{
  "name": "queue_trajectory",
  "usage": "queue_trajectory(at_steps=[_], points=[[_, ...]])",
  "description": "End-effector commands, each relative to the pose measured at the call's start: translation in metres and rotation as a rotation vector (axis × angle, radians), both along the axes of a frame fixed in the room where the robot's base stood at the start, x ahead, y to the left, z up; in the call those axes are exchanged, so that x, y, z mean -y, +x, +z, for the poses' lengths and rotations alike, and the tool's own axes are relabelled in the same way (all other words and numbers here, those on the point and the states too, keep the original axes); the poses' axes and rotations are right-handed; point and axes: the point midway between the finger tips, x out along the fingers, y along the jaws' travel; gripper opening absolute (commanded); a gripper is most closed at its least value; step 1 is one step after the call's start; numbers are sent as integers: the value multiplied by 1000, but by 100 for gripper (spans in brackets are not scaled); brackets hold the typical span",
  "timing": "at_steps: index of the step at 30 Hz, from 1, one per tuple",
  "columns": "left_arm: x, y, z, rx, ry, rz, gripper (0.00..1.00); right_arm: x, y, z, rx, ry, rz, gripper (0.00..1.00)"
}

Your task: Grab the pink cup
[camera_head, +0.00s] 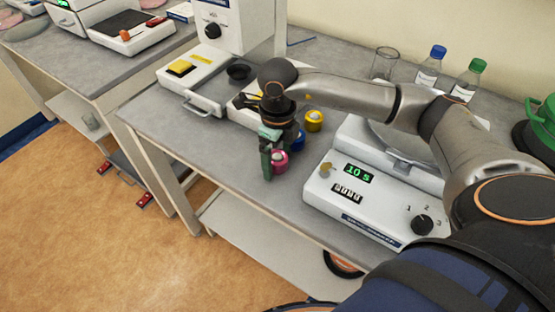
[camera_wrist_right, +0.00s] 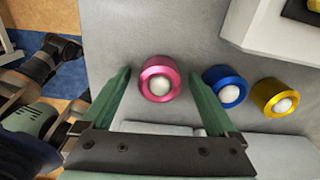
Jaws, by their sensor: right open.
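The pink cup (camera_head: 280,163) stands on the grey bench near its front edge, with a round whitish thing inside. It also shows in the right wrist view (camera_wrist_right: 160,91), where its round rim faces the camera. My right gripper (camera_head: 281,157) points down at the cup, with green fingers spread open. In the wrist view, the right gripper's fingers (camera_wrist_right: 160,76) lie on either side of the pink cup, with a gap on both sides. I see no contact, and the exact height above the bench is hard to tell.
A blue cup (camera_wrist_right: 226,88) stands close by on the right, just beyond the right-hand finger. A yellow cup (camera_head: 313,121) stands beyond it. A white device with a green display (camera_head: 358,173) is to the right. Bare bench lies to the left.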

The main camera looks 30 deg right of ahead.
Motion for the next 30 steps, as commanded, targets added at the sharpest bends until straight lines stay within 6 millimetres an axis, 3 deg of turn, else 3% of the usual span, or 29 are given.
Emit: queue_trajectory(at_steps=[2, 25, 30], points=[[0, 0, 0, 0, 1, -1, 0, 0, 0, 0, 0, 0, 0, 89], [0, 1, 0, 2, 1, -1, 0, 0, 0, 1, 0, 1, 0, 2], [0, 1, 1, 2, 1, -1, 0, 0, 0, 1, 1, 0, 0, 0]])
